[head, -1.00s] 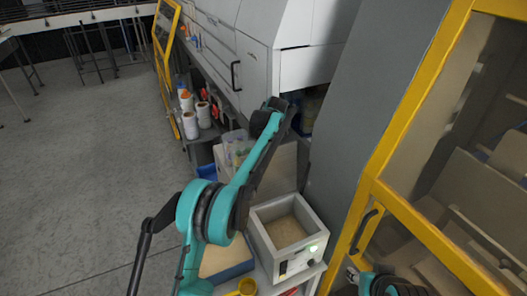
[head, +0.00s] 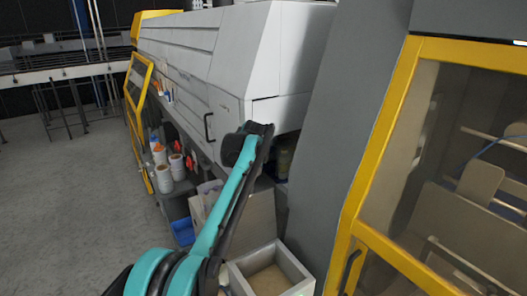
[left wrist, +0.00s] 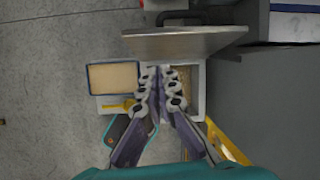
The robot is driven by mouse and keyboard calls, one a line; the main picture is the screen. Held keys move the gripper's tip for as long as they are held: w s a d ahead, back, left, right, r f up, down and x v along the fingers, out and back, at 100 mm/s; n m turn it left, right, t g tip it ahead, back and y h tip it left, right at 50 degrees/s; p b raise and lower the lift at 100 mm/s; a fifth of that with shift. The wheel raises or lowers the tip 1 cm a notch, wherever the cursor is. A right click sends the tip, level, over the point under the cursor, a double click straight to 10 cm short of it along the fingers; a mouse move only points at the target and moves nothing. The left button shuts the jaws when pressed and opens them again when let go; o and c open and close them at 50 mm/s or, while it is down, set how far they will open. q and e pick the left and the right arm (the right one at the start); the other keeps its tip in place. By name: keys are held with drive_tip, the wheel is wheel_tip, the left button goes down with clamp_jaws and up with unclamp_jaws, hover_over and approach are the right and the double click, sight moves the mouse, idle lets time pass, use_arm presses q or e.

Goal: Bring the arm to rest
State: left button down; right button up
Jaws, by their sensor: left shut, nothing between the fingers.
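My left gripper (left wrist: 161,72) shows in the left wrist view with its fingers close together and nothing held between them. It points over a grey box (left wrist: 199,98) with tan contents, whose middle the fingers partly cover. My left arm (head: 222,215) rises from the bottom left in the head view to a bent joint in front of the white machine. Its gripper cannot be made out there. My right gripper is in neither current view.
The grey box (head: 296,263) also shows in the head view. A blue-rimmed tray (left wrist: 113,64) lies beside it. A panel (left wrist: 185,42) stands close to the fingers. A white machine (head: 285,60), a grey pillar (head: 350,110) and a yellow frame (head: 378,140) stand near. Floor (head: 80,200) at left is clear.

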use_arm(q)
drive_tip(key=s+a+f+n+t+b, duration=0.1)
drive_tip(key=s+a+f+n+b, duration=0.1)
drive_tip(key=s+f+n+b, duration=0.4)
drive_tip(key=s+a+f+n+h+b, duration=0.1)
drive_tip(key=s+f+n+b, duration=0.15)
drive_tip(key=s, duration=0.55)
drive_tip(key=s+a+f+n+t+b, duration=0.1)
drive_tip(key=s+a+f+n+b, duration=0.15)
drive_tip(key=s+n, duration=0.35)
use_arm(e)
wheel_tip(320, 180, down, 22)
drive_tip(key=b, duration=1)
drive_tip(key=shift+f, duration=0.25)
drive_tip(key=shift+c, duration=0.3)
use_arm(q)
drive_tip(key=s+f+n+t+h, duration=0.1)
drive_tip(key=s+f+n, duration=1.1)
drive_tip(key=s+f, duration=0.7)
wheel_tip(320, 180, down, 4)
drive_tip(key=shift+s+a+r, duration=0.1)
drive_tip(key=shift+s+a, duration=0.05)
drive_tip(key=shift+a, duration=0.05)
use_arm(e)
drive_tip(key=shift+c, duration=0.4)
